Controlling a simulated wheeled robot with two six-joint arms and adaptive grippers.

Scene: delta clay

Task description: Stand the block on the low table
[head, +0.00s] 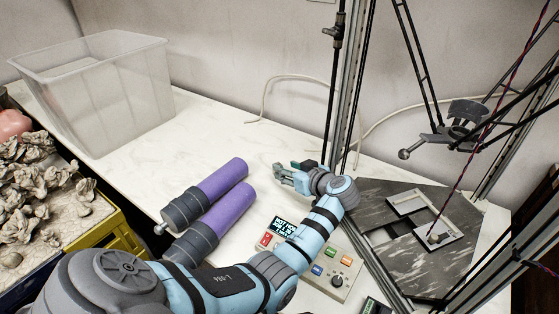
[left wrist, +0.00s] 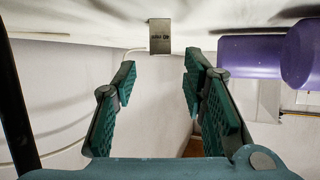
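A small grey block (left wrist: 160,36) with dark markings on its face shows in the left wrist view, beyond and between the fingertips, against the white surface. I cannot make it out clearly in the head view. My left gripper (head: 287,170) reaches over the white marbled tabletop (head: 130,178), right of two purple cylinders. In the left wrist view the gripper (left wrist: 160,75) has its two green-padded fingers wide apart, with nothing between them. The block is apart from the fingers. My right gripper is in neither view.
Two purple cylinders (head: 222,180) with grey ends lie left of my gripper. A control box (head: 338,284) sits under my arm. A clear bin (head: 100,95) stands back left, a yellow crate of clay lumps (head: 120,240) front left. A delta frame (head: 350,95) rises at right.

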